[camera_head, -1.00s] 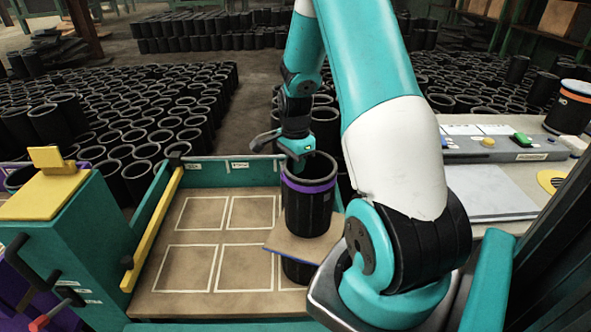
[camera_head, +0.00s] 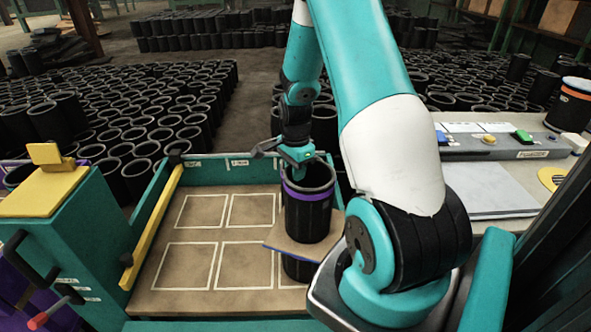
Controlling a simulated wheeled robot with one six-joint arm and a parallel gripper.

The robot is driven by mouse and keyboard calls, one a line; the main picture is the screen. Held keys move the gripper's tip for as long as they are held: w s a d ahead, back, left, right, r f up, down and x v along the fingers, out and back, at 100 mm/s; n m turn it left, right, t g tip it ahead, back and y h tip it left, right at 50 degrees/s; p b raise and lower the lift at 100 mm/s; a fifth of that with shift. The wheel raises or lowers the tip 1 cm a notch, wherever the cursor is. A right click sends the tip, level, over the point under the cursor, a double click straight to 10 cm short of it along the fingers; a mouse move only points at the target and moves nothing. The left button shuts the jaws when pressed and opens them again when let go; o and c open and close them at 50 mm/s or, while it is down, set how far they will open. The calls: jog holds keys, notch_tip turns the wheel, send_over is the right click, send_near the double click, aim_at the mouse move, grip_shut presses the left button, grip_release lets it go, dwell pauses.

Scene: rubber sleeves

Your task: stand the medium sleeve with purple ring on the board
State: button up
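The black sleeve with the purple ring (camera_head: 308,215) stands upright, its lower end at the brown board (camera_head: 285,243). The board has a blue edge and lies over another black sleeve (camera_head: 299,268), which shows below it. My gripper (camera_head: 297,156) is at the far side of the ringed sleeve's open top, with a teal part at the rim and a dark part reaching left. Its fingertips are too small and partly hidden to tell whether they grip the rim.
The teal-walled tray (camera_head: 213,302) has a tan floor with white outlined squares, empty at left. A yellow bar (camera_head: 152,230) runs along its left side. A grey bench (camera_head: 500,190) and a sleeve with an orange band (camera_head: 571,106) are at right. Many black sleeves fill the floor behind.

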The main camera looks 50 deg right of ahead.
jog(key=shift+o, duration=0.9)
jog(key=shift+r, duration=0.1)
notch_tip(320, 180, up, 13)
jog(key=a+r+n+t+y, duration=0.1)
jog(key=a+r+n, duration=0.2)
jog(key=a+n, duration=0.45)
jog(key=a+r+n, duration=0.3)
jog(key=a+n, duration=0.1)
jog(key=a, duration=0.7)
jog(key=s+a+r+n+g+y, duration=0.1)
jog(key=s+a+r+n+y, duration=0.2)
jog(key=s+a+n, duration=1.2)
jog(key=a+n, duration=0.2)
jog(key=a, duration=0.1)
jog(key=shift+s+a+r, duration=0.15)
jog(key=shift+s+r, duration=0.1)
jog(key=shift+s, duration=0.1)
